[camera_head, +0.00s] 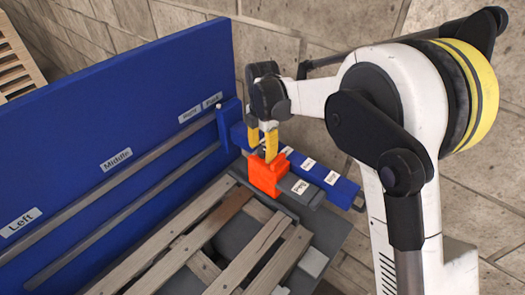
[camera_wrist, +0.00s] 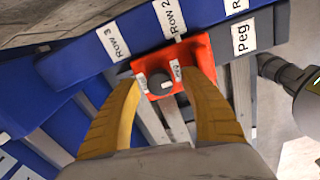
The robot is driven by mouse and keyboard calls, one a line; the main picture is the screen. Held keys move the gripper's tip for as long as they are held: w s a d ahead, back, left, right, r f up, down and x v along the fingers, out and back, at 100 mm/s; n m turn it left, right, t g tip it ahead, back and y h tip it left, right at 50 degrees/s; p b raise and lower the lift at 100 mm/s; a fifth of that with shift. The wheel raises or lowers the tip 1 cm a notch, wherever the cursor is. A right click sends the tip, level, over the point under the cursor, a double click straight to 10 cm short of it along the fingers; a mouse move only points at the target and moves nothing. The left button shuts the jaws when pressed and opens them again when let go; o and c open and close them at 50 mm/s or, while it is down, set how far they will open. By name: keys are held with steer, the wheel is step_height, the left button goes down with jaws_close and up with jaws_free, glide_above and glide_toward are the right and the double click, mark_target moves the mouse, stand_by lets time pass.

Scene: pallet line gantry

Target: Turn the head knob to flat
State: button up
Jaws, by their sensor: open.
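The orange head (camera_head: 267,174) sits on the grey rail near the right end of the blue wall in the head view. In the wrist view the orange head (camera_wrist: 196,52) carries a round black knob (camera_wrist: 157,84) with a small pale mark. Small white labels lie on two sides of the knob; their words are too small to read surely. My gripper (camera_head: 263,143) is above the head, pointing down. Its yellow fingers (camera_wrist: 163,88) are open, one on each side of the knob in the picture; I cannot tell whether they touch anything. The head view does not clearly show the knob.
A grey block labelled Peg (camera_head: 300,187) adjoins the head. A blue beam (camera_head: 341,188) with Row labels runs behind it. The tall blue wall (camera_head: 110,120) bears a Middle and a Left label. Wooden slats (camera_head: 172,238) lie in front, with gaps between them.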

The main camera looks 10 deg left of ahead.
steer(key=shift+f, duration=0.15)
jaws_close()
